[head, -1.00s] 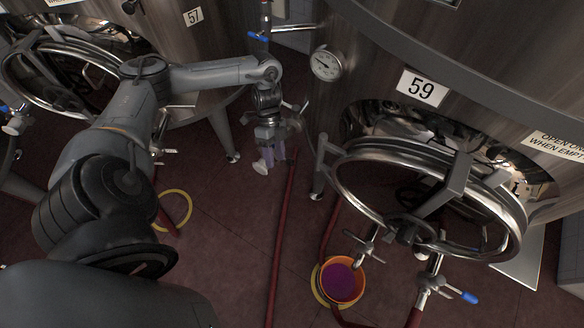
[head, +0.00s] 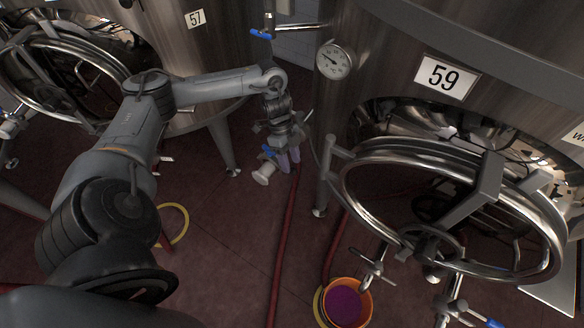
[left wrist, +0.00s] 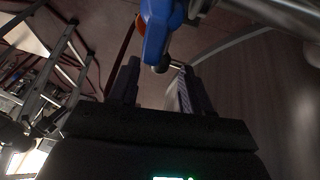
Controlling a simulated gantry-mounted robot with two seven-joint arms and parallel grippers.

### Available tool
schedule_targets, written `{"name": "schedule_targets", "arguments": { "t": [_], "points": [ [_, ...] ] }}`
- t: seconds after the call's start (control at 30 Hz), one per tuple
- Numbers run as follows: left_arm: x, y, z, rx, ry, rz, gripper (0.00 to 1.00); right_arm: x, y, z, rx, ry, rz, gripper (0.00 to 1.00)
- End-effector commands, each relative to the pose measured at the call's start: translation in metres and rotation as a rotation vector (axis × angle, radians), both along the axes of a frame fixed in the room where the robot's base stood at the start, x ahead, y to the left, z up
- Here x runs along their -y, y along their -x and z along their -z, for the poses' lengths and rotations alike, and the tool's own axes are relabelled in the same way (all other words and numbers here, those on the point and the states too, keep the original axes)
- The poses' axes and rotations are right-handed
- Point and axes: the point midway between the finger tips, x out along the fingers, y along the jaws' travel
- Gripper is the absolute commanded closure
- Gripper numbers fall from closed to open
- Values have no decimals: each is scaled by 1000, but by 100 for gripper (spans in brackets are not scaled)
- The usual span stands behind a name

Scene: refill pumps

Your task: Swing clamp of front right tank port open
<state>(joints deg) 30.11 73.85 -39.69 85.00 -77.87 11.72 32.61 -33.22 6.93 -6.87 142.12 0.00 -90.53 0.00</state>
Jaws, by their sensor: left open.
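My left gripper (head: 288,158) hangs between tank 57 and tank 59, left of tank 59's front leg. Its two fingers are apart. A blue valve handle (head: 268,151) and a pale, round pipe end (head: 264,173) show beside the fingers. In the left wrist view, a blue handle (left wrist: 160,32) lies just beyond the open fingers (left wrist: 155,88); contact cannot be told. I cannot make out a clamp there, as the gripper covers part of the fitting. Tank 59 (head: 400,45) stands at the right, with a large round steel port (head: 352,187). My right gripper is not in view.
An orange bucket (head: 366,309) of purple liquid stands on the floor below tank 59's port. Red hoses (head: 284,235) run along the floor. A blue-handled valve (head: 261,34) and a gauge (head: 334,60) are above my gripper. Dark red floor lies open below.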

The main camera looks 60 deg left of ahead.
Motion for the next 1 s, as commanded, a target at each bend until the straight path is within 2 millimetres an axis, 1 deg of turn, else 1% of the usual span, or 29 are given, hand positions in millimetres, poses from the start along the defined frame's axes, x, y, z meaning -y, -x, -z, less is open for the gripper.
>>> {"name": "schedule_targets", "arguments": {
  "t": [0.03, 0.2, 0.33, 0.6, 0.67, 0.9, 0.93, 1.0],
  "points": [
    [3, 0, 8, -2, 1, 1, 52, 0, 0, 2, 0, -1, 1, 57],
    [9, 0, 20, -1, 0, 1, 52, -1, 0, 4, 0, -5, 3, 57],
    [11, 0, 24, -1, 0, 1, 52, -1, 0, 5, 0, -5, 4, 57],
    [12, 0, 25, 0, -1, 0, 52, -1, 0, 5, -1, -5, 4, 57],
    [12, 0, 25, 0, -1, 0, 59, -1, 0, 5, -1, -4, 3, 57],
    [12, 0, 25, -1, 0, 1, 96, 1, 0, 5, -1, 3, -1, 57],
    [12, 0, 25, -1, 0, 1, 100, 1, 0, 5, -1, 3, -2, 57],
    [12, 0, 25, -1, 0, 1, 100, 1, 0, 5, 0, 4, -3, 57]
  ]
}}
